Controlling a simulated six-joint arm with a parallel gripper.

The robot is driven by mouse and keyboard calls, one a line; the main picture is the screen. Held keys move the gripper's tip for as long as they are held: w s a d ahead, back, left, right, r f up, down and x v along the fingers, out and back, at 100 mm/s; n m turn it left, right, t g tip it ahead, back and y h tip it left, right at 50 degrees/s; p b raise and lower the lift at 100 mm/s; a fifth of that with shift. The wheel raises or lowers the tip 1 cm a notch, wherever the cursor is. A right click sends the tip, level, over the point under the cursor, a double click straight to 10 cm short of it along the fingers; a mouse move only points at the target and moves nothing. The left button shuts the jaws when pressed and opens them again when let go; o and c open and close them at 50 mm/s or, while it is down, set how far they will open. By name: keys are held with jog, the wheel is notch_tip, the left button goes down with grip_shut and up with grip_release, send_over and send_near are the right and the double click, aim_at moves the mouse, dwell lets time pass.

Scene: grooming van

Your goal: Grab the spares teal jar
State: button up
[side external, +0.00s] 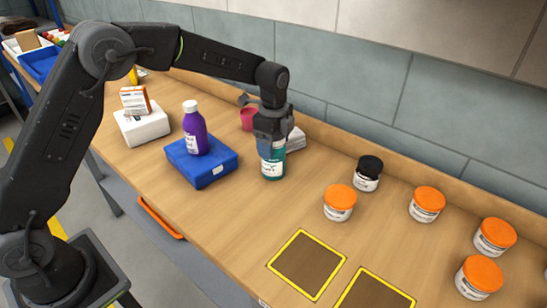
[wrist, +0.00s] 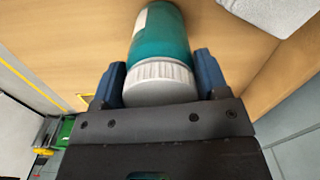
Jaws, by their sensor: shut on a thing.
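A teal jar (side external: 273,168) with a white label stands upright on the wooden bench in the side external view. In the wrist view the teal jar (wrist: 160,38) shows its ribbed white lid between two blue fingers. My gripper (side external: 271,146) points down over the jar, and it is shut on the jar's lid end. In the wrist view my gripper (wrist: 160,82) has one finger on each side of the lid. The lid is hidden behind my gripper in the side external view. I cannot tell whether the jar's base touches the bench.
A purple bottle (side external: 195,132) stands on a blue box (side external: 215,172) left of the jar. A pink cup (side external: 248,119) and a grey folded cloth (side external: 296,139) are close behind. A black-lidded jar (side external: 367,174) and several orange-lidded jars (side external: 339,203) stand right. Yellow-edged squares (side external: 307,264) lie in front.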

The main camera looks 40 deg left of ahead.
jog(key=shift+c, duration=0.6)
jog(key=shift+r, duration=0.1)
